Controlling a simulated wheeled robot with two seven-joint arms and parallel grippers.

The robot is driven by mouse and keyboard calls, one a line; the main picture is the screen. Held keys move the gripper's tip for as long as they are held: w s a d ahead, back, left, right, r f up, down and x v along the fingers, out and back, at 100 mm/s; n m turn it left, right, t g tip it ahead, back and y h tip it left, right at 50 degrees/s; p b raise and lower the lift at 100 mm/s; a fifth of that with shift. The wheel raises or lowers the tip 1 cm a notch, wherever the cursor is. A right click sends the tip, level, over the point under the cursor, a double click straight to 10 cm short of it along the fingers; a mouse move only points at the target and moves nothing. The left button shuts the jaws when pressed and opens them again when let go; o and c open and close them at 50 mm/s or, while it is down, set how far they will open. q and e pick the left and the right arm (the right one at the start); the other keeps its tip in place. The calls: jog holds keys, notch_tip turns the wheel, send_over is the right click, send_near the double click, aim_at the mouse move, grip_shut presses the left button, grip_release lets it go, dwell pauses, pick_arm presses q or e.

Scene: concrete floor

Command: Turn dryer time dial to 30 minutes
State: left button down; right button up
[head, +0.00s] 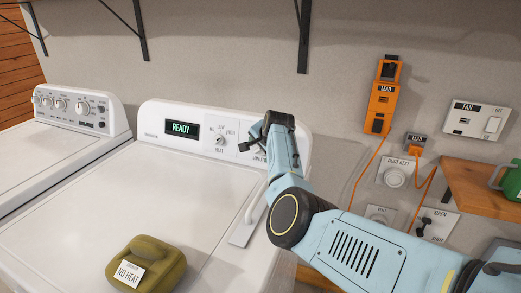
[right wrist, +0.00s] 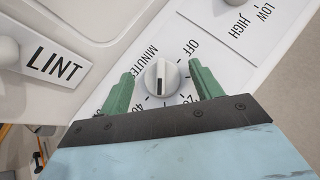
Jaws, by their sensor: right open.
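The white dryer (head: 85,215) has a panel display (head: 181,129) reading READY. Its time dial (right wrist: 161,76) is a round white knob with a black line, on a plate marked OFF, 20, 40 and MINUTES. The line points toward my gripper's body, roughly between the 20 and 40 marks; part of the scale there is covered. My right gripper (right wrist: 162,68) is open, with one green finger on each side of the dial; contact cannot be seen. In the head view my right gripper (head: 257,138) hides most of the dial. My left gripper is not in view.
A heat knob (head: 219,138) sits left of the dial. A LINT label (right wrist: 56,66) and a handle are close by. An olive bag tagged NO HEAT (head: 146,265) lies on the dryer top. A washer (head: 60,130) stands left. Orange cord and wall switches are right.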

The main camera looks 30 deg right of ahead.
jog(key=c, duration=1)
jog(key=shift+r+p, duration=0.2)
jog(key=shift+p, duration=0.3)
jog(key=shift+f+n+g+p, duration=0.1)
jog(key=shift+n+g+p, duration=0.25)
jog(key=shift+g, duration=0.15)
jog(key=o, duration=1)
